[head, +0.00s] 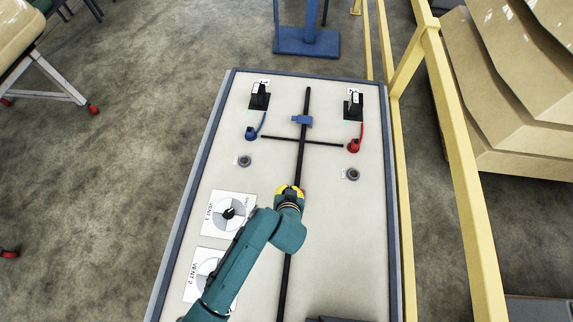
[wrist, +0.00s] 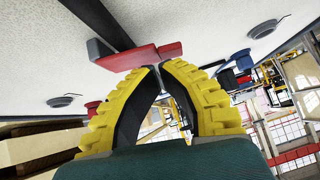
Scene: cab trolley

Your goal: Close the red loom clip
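The red loom clip (wrist: 128,59) shows in the wrist view on the black loom (wrist: 97,22), just beyond my fingertips. A red piece at its right end sits at a slightly different angle; whether the clip is latched cannot be told. My gripper (wrist: 161,68) has yellow fingers with black pads, and their tips are together right at the clip. Nothing is clearly seen between them, and touch with the clip cannot be told. In the head view my gripper (head: 290,190) is over the loom (head: 299,160) and mostly covers the clip.
A blue clip (head: 302,119) sits farther up the loom. Blue (head: 251,133) and red (head: 353,146) connectors with cables lie on either side. Two vent dials, the upper one (head: 229,213) and lower one (head: 209,268), are at left. A yellow railing (head: 456,150) runs along the right.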

